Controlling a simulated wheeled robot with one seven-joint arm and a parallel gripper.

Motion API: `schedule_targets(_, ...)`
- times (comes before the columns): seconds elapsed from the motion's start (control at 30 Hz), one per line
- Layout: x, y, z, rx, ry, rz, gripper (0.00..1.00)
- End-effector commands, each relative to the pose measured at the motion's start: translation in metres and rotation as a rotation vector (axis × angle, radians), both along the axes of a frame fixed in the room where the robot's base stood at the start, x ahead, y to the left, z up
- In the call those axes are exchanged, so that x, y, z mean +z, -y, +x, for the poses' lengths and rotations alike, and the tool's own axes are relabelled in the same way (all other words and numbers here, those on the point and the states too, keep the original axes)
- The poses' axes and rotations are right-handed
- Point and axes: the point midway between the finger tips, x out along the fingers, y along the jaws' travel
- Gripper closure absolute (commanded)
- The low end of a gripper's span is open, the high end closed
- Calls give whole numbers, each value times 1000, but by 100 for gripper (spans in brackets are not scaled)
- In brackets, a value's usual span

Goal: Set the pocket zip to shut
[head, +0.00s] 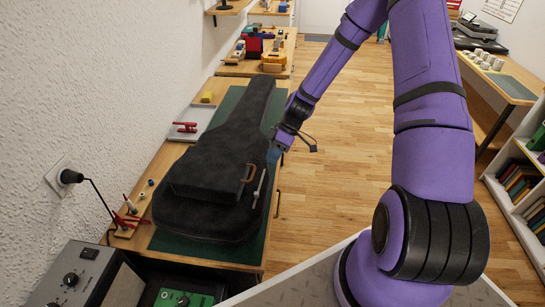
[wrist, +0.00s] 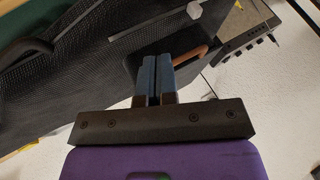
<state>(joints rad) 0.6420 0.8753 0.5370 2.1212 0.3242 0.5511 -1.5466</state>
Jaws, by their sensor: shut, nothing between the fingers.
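A dark guitar case (head: 215,150) lies flat, with a raised pocket (head: 205,175) on its wide end. A brown handle (head: 248,173) shows by the pocket's right side. A slim pale bar (head: 259,188), possibly the zip pull, sits right of the handle; whether the zip is open I cannot tell. My gripper (head: 274,154) is above the case's right edge, beyond the handle. In the wrist view its blue fingers (wrist: 157,72) are shut and empty, with the brown handle (wrist: 190,56) behind them and a small grey block (wrist: 194,10) at the top.
The case rests on a green mat (head: 262,228) on a wooden bench. A rough white wall borders the left. The wooden floor (head: 335,160) to the right is clear.

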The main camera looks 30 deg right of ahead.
Motion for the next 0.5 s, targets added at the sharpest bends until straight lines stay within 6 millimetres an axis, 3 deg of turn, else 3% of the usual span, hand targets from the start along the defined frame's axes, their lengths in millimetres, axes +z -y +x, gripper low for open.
schedule_targets(0.37,-57,-42,-11,1,-4,1,100)
schedule_targets(0.5,-55,-54,-28,0,-2,0,100)
